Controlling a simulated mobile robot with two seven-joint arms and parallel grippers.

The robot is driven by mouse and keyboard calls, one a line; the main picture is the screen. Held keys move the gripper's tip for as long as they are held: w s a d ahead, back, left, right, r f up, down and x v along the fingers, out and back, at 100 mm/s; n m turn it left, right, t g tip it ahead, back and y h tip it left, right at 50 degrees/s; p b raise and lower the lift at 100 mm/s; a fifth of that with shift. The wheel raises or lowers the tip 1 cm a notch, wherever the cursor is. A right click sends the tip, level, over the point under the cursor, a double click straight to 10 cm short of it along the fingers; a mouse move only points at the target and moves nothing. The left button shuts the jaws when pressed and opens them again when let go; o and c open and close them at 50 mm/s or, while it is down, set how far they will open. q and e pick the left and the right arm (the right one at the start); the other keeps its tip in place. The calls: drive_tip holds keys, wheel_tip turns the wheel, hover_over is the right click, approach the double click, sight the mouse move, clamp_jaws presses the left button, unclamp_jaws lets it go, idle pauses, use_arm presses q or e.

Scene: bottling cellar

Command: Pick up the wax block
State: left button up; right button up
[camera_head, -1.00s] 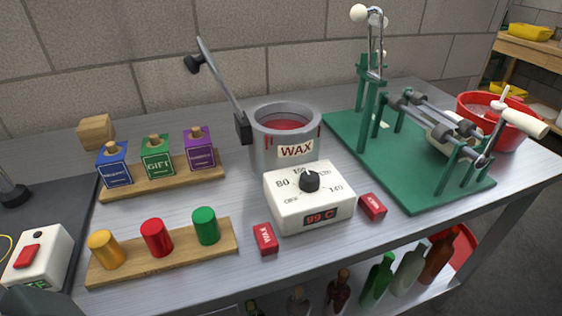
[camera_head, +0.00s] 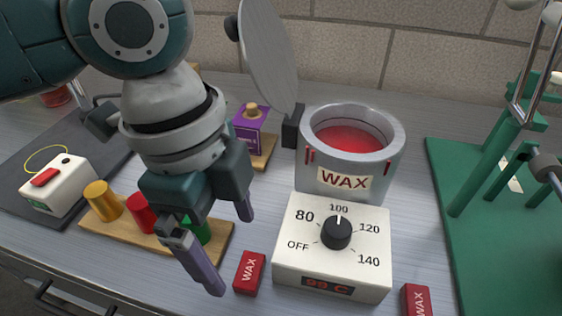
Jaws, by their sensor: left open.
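A red wax block (camera_head: 249,273) with white WAX lettering lies on the metal bench, just left of the white heater base. A second red wax block (camera_head: 416,300) lies to the right of the heater, cut by the bottom edge of the view. My left gripper (camera_head: 232,252) is open and empty, pointing down, with its fingers up and left of the first block. One finger looks close to that block's left side; I cannot tell its height above the bench. My right gripper is not in view.
The wax pot (camera_head: 350,150) with its raised lid (camera_head: 265,52) stands behind the heater control box (camera_head: 333,248). A wooden rack (camera_head: 218,247) with coloured caps is partly behind my gripper. A green machine base (camera_head: 480,230) stands at right. A white switch box (camera_head: 60,187) is at left.

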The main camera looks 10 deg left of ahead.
sight(253, 278)
use_arm(q)
drive_tip(key=f, duration=0.3)
drive_tip(key=d+f+b, duration=0.1)
drive_tip(key=f, duration=0.2)
drive_tip(key=shift+w+d, duration=0.1)
drive_tip(key=shift+d, duration=0.1)
drive_tip(key=c, duration=1.4)
drive_tip(key=shift+r, duration=0.1)
wheel_tip(253, 278, up, 20)
drive_tip(key=p, duration=0.3)
drive_tip(key=shift+p, duration=0.3)
